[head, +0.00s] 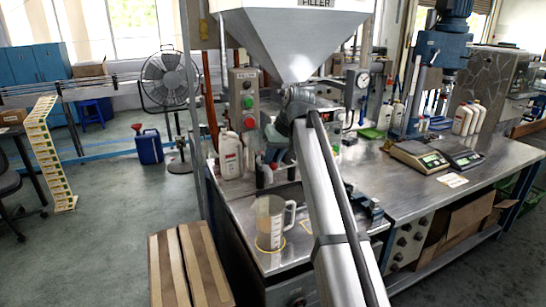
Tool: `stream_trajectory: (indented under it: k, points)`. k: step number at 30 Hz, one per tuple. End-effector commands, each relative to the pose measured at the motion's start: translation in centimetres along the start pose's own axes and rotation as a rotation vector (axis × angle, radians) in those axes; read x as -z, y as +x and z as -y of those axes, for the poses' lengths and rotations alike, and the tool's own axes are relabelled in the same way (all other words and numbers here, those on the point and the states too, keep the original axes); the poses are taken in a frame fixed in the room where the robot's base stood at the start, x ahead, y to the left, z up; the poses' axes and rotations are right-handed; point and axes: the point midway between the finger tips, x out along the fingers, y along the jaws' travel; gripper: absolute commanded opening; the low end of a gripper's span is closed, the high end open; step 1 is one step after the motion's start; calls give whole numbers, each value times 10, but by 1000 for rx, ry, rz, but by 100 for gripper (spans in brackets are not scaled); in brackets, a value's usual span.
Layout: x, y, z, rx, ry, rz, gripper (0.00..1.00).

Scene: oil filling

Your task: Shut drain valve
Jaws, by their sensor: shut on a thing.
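The filler's steel hopper (290,38) hangs at the top centre and narrows to an outlet (288,88). The drain valve is below it, mostly hidden behind my arm, so its handle position cannot be made out. My gripper (277,148) is at the valve, just below the outlet, and is shut on it. Its fingertips are largely hidden by my arm. A clear measuring jug (269,222) with a handle on its right stands upright on the steel bench (235,208), below and left of my gripper. Pale contents show inside it, and a yellow ring surrounds its base.
A control box (247,100) with green and red buttons stands left of the outlet. White bottles (229,155) stand on the bench beneath it. A pressure gauge (363,80) is at the right. Scales (420,155) sit on the right bench. Bare steel lies around the jug.

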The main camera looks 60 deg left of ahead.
Motion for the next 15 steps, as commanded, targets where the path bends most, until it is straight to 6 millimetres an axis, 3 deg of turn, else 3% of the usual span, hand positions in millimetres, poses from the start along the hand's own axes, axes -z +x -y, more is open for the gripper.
stream_trajectory:
  k: [15]
  points:
    - [0,0,0,0,0,0,0]
